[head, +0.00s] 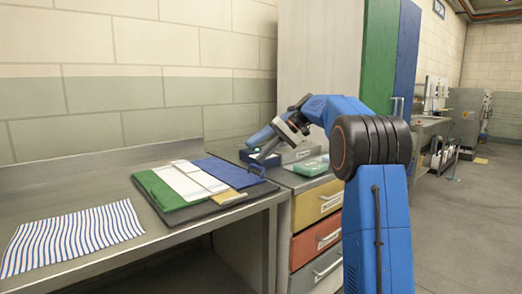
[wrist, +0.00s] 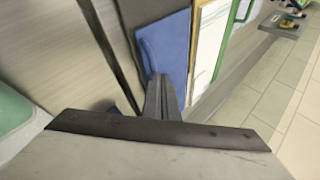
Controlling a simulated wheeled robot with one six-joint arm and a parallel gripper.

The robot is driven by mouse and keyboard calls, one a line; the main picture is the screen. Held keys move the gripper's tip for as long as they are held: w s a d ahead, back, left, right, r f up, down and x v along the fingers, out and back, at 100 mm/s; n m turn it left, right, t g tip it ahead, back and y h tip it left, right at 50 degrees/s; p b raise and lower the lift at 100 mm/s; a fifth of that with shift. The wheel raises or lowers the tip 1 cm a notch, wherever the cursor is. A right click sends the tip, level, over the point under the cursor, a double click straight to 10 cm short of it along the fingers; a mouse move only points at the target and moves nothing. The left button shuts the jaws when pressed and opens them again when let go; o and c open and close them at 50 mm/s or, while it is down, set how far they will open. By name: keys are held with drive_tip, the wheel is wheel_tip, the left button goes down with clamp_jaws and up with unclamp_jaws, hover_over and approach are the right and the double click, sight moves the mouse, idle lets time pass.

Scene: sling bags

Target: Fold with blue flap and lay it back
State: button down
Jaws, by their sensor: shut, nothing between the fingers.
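The blue flap (head: 225,171) lies flat at the right of a dark folding board (head: 202,212) on the metal bench. It also shows in the wrist view (wrist: 165,48). A white folded cloth (head: 190,180) lies to its left, with a green flap (head: 157,190) beyond and a tan flap (head: 229,197) at the front edge. A small blue loop (head: 256,170) shows at the blue flap's right edge. My gripper (head: 260,156) is shut and empty, near the blue flap's right edge. In the wrist view its fingers (wrist: 158,82) overlap the flap; whether they touch it is unclear.
A striped cloth (head: 74,238) lies flat on the bench at the left. Right of the bench stands a drawer cabinet (head: 318,203) with a green-lidded item (head: 311,166) and a grey box on top. Bare bench lies behind the board.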

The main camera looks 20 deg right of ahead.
drive_tip(key=shift+w+d+f, duration=0.1)
drive_tip(key=shift+d+f, duration=0.15)
drive_tip(key=shift+f, duration=0.4)
drive_tip(key=shift+d+f, duration=0.25)
drive_tip(key=shift+f, duration=0.35)
drive_tip(key=shift+f, duration=0.15)
